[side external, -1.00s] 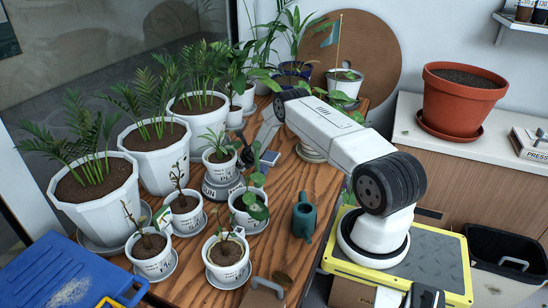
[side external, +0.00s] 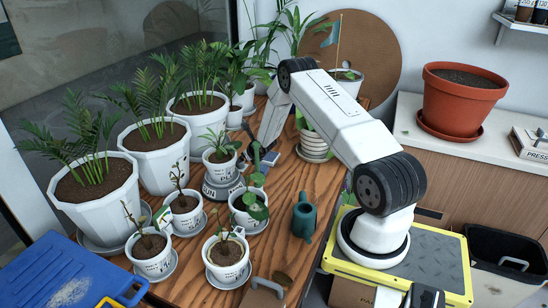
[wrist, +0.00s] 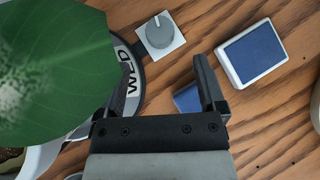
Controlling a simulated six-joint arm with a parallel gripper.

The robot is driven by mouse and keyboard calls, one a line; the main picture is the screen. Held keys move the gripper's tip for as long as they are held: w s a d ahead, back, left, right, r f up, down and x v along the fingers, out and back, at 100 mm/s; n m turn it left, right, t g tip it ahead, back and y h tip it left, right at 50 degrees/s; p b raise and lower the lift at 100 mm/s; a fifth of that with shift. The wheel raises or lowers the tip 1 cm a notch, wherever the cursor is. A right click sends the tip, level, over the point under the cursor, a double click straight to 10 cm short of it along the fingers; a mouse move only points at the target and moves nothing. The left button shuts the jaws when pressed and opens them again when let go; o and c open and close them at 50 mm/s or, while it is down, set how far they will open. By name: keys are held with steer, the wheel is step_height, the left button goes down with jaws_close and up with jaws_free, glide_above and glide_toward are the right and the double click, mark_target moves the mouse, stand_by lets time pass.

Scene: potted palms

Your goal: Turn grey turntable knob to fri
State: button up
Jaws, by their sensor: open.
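The grey knob (wrist: 160,32) sits on a small white square plate at the top of the wrist view, with a light mark on its face. The dark-rimmed turntable (wrist: 128,62) is left of it, with a label reading WED facing the knob side. A large green leaf (wrist: 55,70) hides much of the turntable. In the side view the turntable (side external: 220,190) carries a white potted plant (side external: 221,157). My gripper (wrist: 160,75) is open and empty, its fingers apart, pointing toward the knob without touching it. The knob is hard to make out in the side view.
A blue-topped white block (wrist: 252,52) lies right of the knob, and another blue piece (wrist: 187,98) shows between my fingers. Several small potted plants stand near the turntable.

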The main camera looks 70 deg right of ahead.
steer(key=shift+s+a+r, duration=0.1)
steer(key=shift+s+r, duration=0.05)
stand_by(0.5)
steer(key=shift+d+r+n+t, duration=0.2)
steer(key=shift+d+r, duration=0.05)
steer(key=shift+d, duration=0.4)
steer(key=shift+d+r+n+t, duration=0.2)
steer(key=shift+d+r, duration=0.05)
steer(key=shift+d, duration=0.4)
steer(key=n+y, duration=0.1)
steer(key=n, duration=0.1)
steer(key=d+n+t+y, duration=0.1)
steer(key=n+y, duration=0.1)
steer(key=d+n+y, duration=0.1)
steer(key=n+y, duration=0.1)
steer(key=n, duration=0.1)
steer(key=shift+w, duration=0.4)
steer(key=shift+s+f+n+g+y, duration=0.4)
steer(key=shift+s+f+n+y, duration=0.2)
steer(key=shift+s+y, duration=0.25)
